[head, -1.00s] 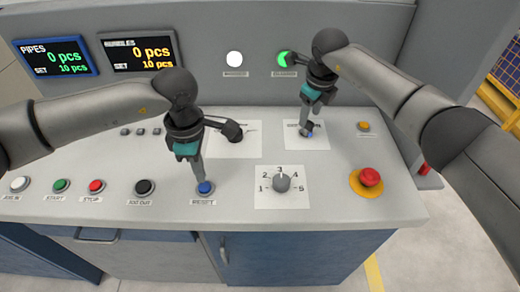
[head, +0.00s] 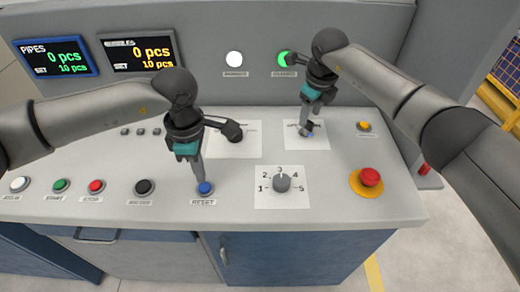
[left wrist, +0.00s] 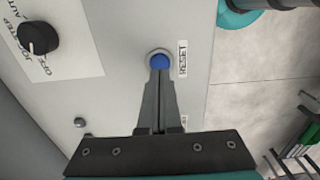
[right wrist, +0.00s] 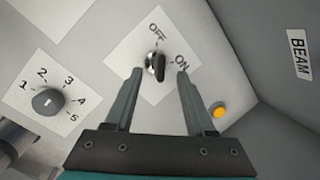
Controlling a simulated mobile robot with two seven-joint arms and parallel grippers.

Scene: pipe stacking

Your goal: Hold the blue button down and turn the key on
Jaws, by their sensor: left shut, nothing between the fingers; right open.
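The blue button (head: 205,189), labelled RESET, is on the front part of the sloping panel. My left gripper (head: 202,180) is shut and empty, and its tips are at the button. The left wrist view shows the blue button (left wrist: 159,61) partly covered by the closed fingertips (left wrist: 160,73). How far it is pressed I cannot tell. The key (right wrist: 157,67) sits in a round switch on a white plate marked OFF and ON. My right gripper (right wrist: 161,73) is open, with one finger on each side of the key. In the head view the right gripper (head: 307,127) largely hides it.
A numbered dial (head: 282,183) stands between the arms, with a red emergency stop (head: 370,177) to its right. A yellow button (head: 363,126) is right of the key plate. Another selector knob (head: 234,131) is close to my left gripper. A green lamp (head: 284,59) is lit.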

